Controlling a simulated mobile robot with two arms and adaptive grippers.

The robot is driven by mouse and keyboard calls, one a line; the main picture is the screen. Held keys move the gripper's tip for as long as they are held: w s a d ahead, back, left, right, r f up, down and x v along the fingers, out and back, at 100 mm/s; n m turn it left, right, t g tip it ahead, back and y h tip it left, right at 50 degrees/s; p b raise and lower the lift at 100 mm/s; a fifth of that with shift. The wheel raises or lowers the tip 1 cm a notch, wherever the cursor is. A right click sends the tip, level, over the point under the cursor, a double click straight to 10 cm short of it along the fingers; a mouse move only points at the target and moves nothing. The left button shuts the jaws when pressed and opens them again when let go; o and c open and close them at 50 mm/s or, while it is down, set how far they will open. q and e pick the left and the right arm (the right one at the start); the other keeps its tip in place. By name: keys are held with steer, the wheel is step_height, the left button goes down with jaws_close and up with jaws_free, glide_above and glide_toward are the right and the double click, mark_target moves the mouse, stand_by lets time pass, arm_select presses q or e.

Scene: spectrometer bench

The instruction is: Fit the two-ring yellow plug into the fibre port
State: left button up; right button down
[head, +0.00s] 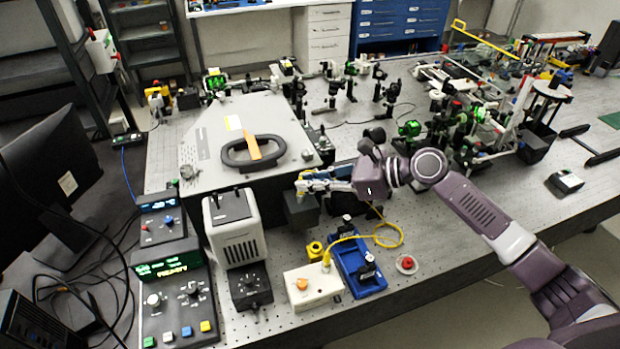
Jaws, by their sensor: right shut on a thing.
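My right gripper (308,182) reaches in from the right and is shut beside the front right corner of the large grey spectrometer housing (215,135). A small yellow piece, seemingly the plug (303,176), shows at its fingertips; its rings are too small to make out. A yellow cable (398,232) loops on the bench and rises towards the gripper. Just below the fingertips is a dark block (302,212) at the housing's front. I cannot make out the fibre port; the gripper may hide it. I cannot tell whether the plug touches anything. My left gripper is not in view.
In front stand a white box with an orange knob (313,288), a blue tray (355,262) with black parts, and a grey lamp unit (235,232). Control boxes (178,285) stand at left. Optics (385,92) crowd the back. Bare bench (450,262) lies front right.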

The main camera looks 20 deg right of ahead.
steer(key=c, duration=1.9)
jaws_free()
steer(key=shift+s+d, duration=0.1)
steer(key=shift+d, duration=0.15)
steer(key=v, duration=1.1)
steer(key=shift+s, duration=0.2)
steer(key=shift+d+r, duration=0.1)
